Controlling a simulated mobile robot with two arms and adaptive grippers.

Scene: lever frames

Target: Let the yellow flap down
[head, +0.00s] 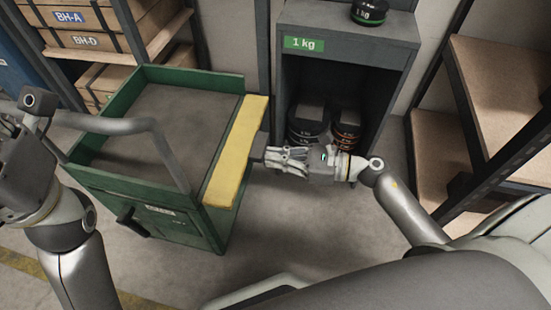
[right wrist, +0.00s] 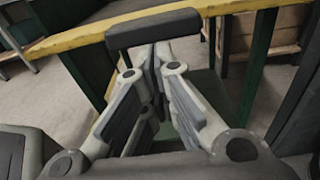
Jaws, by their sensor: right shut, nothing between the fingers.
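The yellow flap (head: 238,150) is a long plate along the right side of the green cart (head: 165,195). It sticks out about level near the cart's top; in the right wrist view its edge (right wrist: 75,38) runs across the top as a thin band. A dark tab (right wrist: 153,28) shows at that edge. My right gripper (head: 268,154) is shut and empty, its fingertips close to the tab at the flap's outer edge; contact cannot be told. My left gripper (head: 12,130) is at the left picture edge, partly cut off, fingers unclear.
A grey cabinet (head: 345,35) with a "1 kg" label and dark round weights stands behind my right gripper. A shelf with wooden crates (head: 90,40) is at the back left. Another shelf (head: 500,75) stands at right. The floor (head: 310,225) below my right gripper is clear.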

